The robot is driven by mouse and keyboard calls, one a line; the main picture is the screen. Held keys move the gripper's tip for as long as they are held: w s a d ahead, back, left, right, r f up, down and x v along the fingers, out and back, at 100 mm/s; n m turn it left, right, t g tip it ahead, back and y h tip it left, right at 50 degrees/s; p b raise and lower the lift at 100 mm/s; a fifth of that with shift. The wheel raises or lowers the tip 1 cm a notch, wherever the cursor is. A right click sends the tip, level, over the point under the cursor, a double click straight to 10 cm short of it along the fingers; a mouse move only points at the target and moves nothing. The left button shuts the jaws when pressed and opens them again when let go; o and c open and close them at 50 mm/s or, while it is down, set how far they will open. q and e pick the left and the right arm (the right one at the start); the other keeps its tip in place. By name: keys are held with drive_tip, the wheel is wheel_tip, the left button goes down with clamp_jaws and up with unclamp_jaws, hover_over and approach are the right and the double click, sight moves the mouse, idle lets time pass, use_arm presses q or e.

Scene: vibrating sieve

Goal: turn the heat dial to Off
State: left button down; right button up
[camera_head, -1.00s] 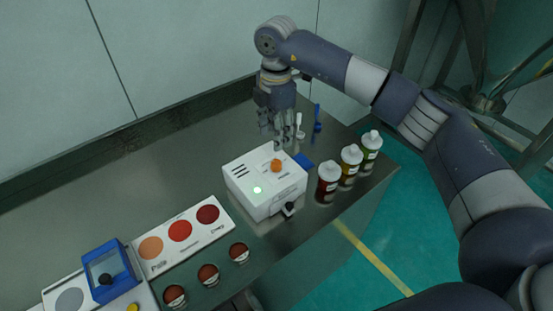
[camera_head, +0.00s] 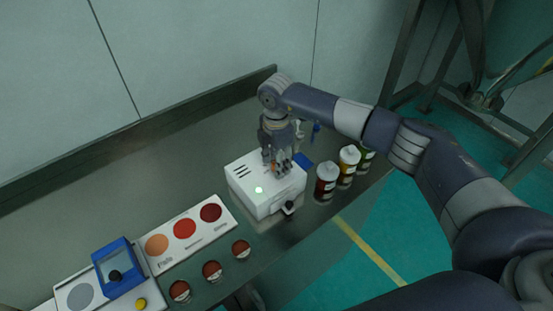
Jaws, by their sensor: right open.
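The dial's pointer and markings cannot be read. My left gripper is not in view.
Several bottles with white caps (camera_head: 326,182) stand right of the device. A card with coloured circles (camera_head: 186,236), several small brown-topped cups (camera_head: 212,271) and a blue-framed device (camera_head: 117,267) are at the left front.

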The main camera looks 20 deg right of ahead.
clamp_jaws()
drive_tip(key=n+b, duration=0.2)
drive_tip(key=b, duration=0.1)
drive_tip(key=n+b, duration=0.1)
drive_tip(key=n, duration=0.1)
drive_tip(key=shift+f, duration=0.25)
drive_tip(key=n+b, duration=0.3)
drive_tip(key=shift+r, duration=0.1)
drive_tip(key=shift+r+n+b, duration=0.15)
drive_tip(key=shift+n+b, duration=0.9)
drive_tip(key=shift+n, duration=0.45)
unclamp_jaws()
